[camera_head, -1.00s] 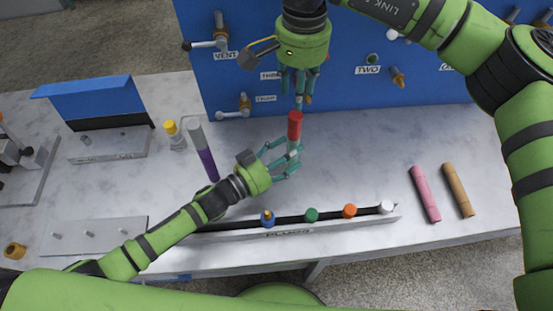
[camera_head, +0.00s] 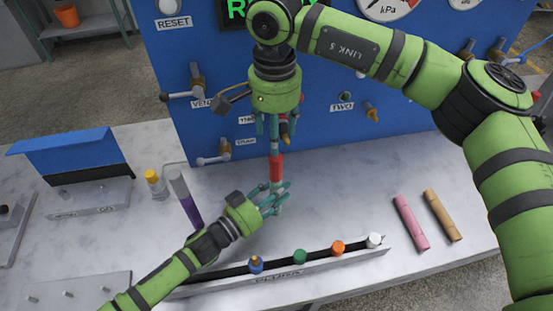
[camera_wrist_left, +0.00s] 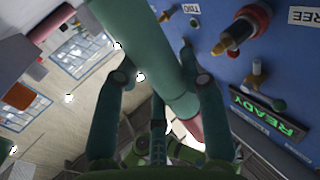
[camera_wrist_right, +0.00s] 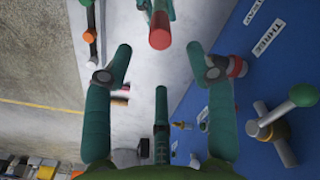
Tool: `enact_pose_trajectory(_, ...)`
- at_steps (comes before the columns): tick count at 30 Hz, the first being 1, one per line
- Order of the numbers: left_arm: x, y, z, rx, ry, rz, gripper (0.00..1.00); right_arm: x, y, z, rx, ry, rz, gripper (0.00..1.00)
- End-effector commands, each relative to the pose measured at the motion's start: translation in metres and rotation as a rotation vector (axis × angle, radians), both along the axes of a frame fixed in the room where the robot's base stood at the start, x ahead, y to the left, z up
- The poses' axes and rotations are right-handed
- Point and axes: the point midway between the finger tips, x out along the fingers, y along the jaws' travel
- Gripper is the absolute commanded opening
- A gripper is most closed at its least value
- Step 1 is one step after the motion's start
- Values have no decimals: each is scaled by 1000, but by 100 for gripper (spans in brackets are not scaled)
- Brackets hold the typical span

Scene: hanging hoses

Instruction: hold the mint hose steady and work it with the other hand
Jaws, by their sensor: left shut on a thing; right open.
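The mint hose (camera_wrist_left: 160,50) stands roughly upright with a red end (camera_head: 277,167) at its top. My left gripper (camera_head: 268,200) is shut around it just below the red end. In the left wrist view the hose runs between the fingers (camera_wrist_left: 158,85). My right gripper (camera_head: 276,130) is open and points down just above the red end. In the right wrist view the red end (camera_wrist_right: 160,32) lies beyond the open, empty fingertips (camera_wrist_right: 158,55). The left fingers partly hide the hose in the head view.
The blue panel (camera_head: 330,115) with labelled valves and ports stands close behind the right gripper. A plug rack (camera_head: 310,266) lies in front. A purple-and-grey hose (camera_head: 187,200) is left; pink (camera_head: 411,222) and tan (camera_head: 442,214) hoses lie right.

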Motion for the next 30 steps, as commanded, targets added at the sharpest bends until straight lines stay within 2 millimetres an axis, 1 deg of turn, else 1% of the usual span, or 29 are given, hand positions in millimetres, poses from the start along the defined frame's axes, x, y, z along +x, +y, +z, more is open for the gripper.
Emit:
enact_pose_trajectory(9, -1, 0, 0, -1, 1, -1, 7, 0, 0, 7, 0, 0, -542, 56)
enact_pose_trajectory(12, -1, 0, 0, -1, 1, -1, 7, 1, 0, 9, 0, 0, -679, 56)
enact_pose_trajectory(15, -1, 0, 0, -1, 1, -1, 7, 1, -1, 10, -1, 1, -771, 56)
enact_pose_trajectory(19, -1, 0, -1, -1, 2, -1, 7, 1, -1, 7, -2, 1, -823, 56)
enact_pose_trajectory(22, -1, 0, -1, -1, 2, -1, 7, 0, -1, -3, -2, 3, -829, 56)
enact_pose_trajectory(26, -1, 0, -1, -1, 2, -1, 7, 0, -1, -25, -4, 4, -828, 56)
enact_pose_trajectory(30, -1, 0, -1, -1, 2, -1, 7, 0, -1, -53, -3, 5, -827, 56)
